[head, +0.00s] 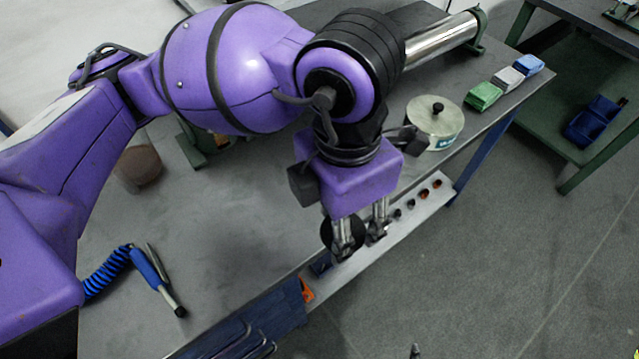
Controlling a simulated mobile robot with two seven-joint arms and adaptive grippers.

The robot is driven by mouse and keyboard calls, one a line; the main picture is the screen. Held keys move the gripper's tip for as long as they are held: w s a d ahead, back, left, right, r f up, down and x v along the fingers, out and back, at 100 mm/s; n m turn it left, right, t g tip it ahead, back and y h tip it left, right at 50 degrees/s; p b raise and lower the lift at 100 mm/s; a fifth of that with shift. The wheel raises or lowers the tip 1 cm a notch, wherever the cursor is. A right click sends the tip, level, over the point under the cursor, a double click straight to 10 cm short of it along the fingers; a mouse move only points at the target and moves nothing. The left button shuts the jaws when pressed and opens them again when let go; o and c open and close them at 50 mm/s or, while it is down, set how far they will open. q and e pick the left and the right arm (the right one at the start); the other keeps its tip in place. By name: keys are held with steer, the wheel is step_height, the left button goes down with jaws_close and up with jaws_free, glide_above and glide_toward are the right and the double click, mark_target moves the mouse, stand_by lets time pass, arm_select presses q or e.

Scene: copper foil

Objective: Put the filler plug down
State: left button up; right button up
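My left gripper (360,243) points down over the front edge of the workbench (230,215), above the pale strip along that edge. Its two fingers are apart. A black round thing (327,232) shows at and behind the left finger; it may be the filler plug, but I cannot tell whether the fingers grip it. The fingers hide part of it. My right gripper is not in view.
The pale strip (447,190) holds several small dark and orange pieces. A round tin (448,122) with a black knob stands behind it. Green, grey and blue blocks (483,95) lie at the far right. A blue coiled-cord tool (152,270) lies at left. Bare bench lies between.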

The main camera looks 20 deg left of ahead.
arm_select(q)
steer(key=shift+w+a+f, duration=0.15)
steer(key=shift+w+a, duration=0.05)
steer(key=shift+w, duration=0.05)
steer(key=w+a+f, duration=0.2)
steer(key=w, duration=0.1)
steer(key=w+a+f, duration=0.6)
steer(key=shift+w+f, duration=0.15)
steer(key=shift+w, duration=0.1)
steer(key=shift+w+a+f, duration=0.15)
steer(key=shift+w+f, duration=0.1)
steer(key=shift+f, duration=0.1)
steer(key=shift+w+a+f, duration=0.1)
steer(key=shift+f, duration=0.85)
steer(key=shift+w+a+f, duration=0.1)
steer(key=shift+f, duration=0.85)
steer(key=shift+f, duration=0.2)
steer(key=o, duration=1.1)
